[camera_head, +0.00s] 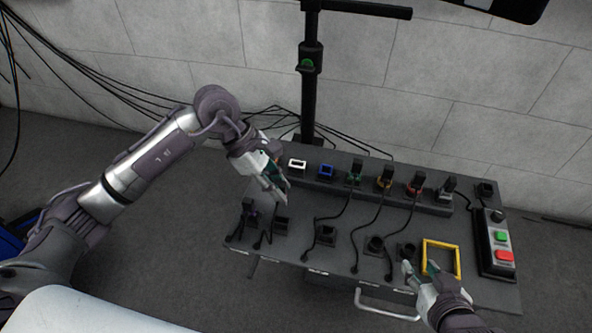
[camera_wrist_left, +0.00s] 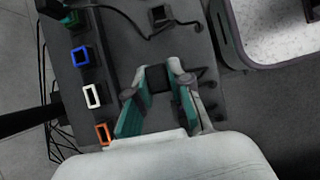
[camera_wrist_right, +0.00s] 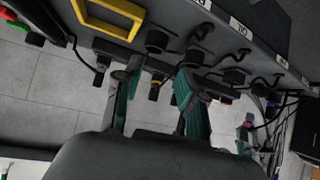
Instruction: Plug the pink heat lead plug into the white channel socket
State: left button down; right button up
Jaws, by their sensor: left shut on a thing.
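My left gripper (camera_head: 275,188) hangs above the left part of the panel, in front of the socket row. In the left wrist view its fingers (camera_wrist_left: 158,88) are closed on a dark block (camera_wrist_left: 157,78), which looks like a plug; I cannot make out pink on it. The white channel socket (camera_head: 297,163) is an empty white-framed opening just behind and right of the left gripper; it also shows in the left wrist view (camera_wrist_left: 92,96), apart from the fingers. My right gripper (camera_head: 422,270) is open and empty beside the yellow frame at the front right.
An empty blue socket (camera_head: 326,171) and an orange one (camera_wrist_left: 104,133) flank the white socket. Green, yellow and red sockets further right hold plugs with cables. A purple plug (camera_head: 249,208) stands at the left edge. A yellow frame (camera_head: 456,262) and a button box (camera_head: 497,245) are at right.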

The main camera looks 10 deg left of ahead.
pick_arm(q)
jog(key=shift+w, duration=0.65)
pick_arm(e)
jog(key=shift+w+a+r+t, duration=0.35)
jog(key=shift+w+r+t, duration=0.15)
jog(key=shift+w, duration=0.1)
pick_arm(q)
jog(key=w+b, duration=0.5)
jog(key=w, duration=0.8)
jog(key=shift+d, duration=0.25)
pick_arm(e)
jog(key=a+r+t+y, duration=0.1)
jog(key=r+t+y, duration=0.1)
jog(key=r+t, duration=0.4)
jog(key=w+a+r+t+y, duration=0.1)
jog(key=r+t, duration=0.5)
jog(key=r, duration=0.6)
jog(key=shift+w+a+n+y, duration=0.2)
jog(key=shift+a+n+y, duration=0.1)
jog(key=shift+a+y, duration=0.4)
jog(key=shift+d+r, duration=0.1)
jog(key=shift+d, duration=0.05)
pick_arm(q)
jog(key=shift+f, duration=0.45)
pick_arm(e)
jog(key=shift+s+d+r+t+y, duration=0.1)
jog(key=shift+s+r+t+y, duration=0.2)
jog(key=shift+s+r+t, duration=0.45)
